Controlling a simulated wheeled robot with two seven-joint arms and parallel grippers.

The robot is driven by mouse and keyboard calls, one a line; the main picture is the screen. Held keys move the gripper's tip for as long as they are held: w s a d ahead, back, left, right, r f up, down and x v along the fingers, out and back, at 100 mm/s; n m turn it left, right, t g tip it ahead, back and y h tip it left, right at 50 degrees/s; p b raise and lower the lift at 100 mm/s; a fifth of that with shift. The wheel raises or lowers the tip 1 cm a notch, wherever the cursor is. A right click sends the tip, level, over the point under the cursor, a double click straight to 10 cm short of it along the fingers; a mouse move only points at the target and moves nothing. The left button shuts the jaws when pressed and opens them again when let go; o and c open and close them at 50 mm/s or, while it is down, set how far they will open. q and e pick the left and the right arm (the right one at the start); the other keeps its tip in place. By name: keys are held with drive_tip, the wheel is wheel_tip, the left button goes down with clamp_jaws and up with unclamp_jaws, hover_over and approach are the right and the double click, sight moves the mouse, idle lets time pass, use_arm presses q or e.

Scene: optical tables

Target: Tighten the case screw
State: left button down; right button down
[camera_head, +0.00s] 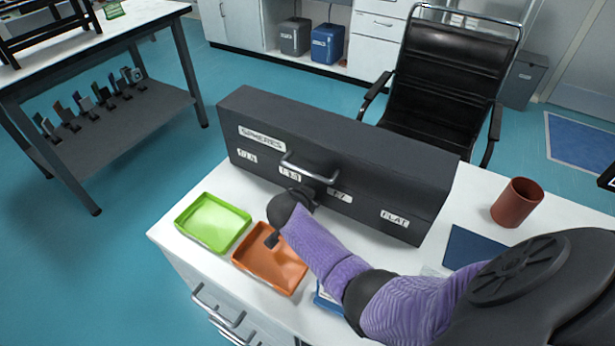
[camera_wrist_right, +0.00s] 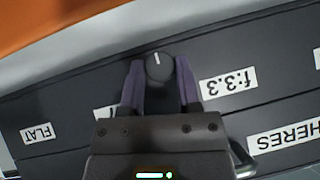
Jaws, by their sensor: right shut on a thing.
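The dark grey case (camera_head: 360,160) stands on the white table, with label strips reading SPHERES, FLAT and others on its front face and a metal handle (camera_head: 308,170). The case screw (camera_wrist_right: 160,68) is a round black knob with a white mark line, seen in the right wrist view. My right gripper (camera_wrist_right: 160,85) is shut on it, with a purple-sided finger on each side. In the head view my right gripper (camera_head: 300,200) is at the case front, below the handle, and hides the screw. My left gripper is not in view.
A green tray (camera_head: 213,222) and an orange tray (camera_head: 270,258) lie on the table before the case. A brown-red cup (camera_head: 517,203) and a dark blue flat item (camera_head: 472,247) are at the right. A black chair (camera_head: 445,75) stands behind the table.

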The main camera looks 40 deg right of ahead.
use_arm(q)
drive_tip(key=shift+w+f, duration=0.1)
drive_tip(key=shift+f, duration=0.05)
use_arm(e)
drive_tip(key=shift+w+n+g+b, duration=0.1)
drive_tip(key=shift+n+g+b, duration=0.2)
drive_tip(key=shift+g+b, duration=0.25)
drive_tip(key=shift+w+a+f+n+g+h+b, duration=0.15)
drive_tip(key=shift+n+g+h+b, duration=0.15)
drive_tip(key=shift+g+h+b, duration=0.25)
drive_tip(key=shift+n+g+h+b, duration=0.25)
drive_tip(key=shift+n+g+b, duration=0.25)
drive_tip(key=shift+g+b, duration=0.25)
drive_tip(key=shift+n+g+b, duration=0.3)
drive_tip(key=shift+g+b, duration=0.15)
drive_tip(key=shift+b, duration=0.2)
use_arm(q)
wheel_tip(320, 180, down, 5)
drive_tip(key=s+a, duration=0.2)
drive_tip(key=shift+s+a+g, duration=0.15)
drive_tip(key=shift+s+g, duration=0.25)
use_arm(e)
drive_tip(key=shift+h, duration=0.3)
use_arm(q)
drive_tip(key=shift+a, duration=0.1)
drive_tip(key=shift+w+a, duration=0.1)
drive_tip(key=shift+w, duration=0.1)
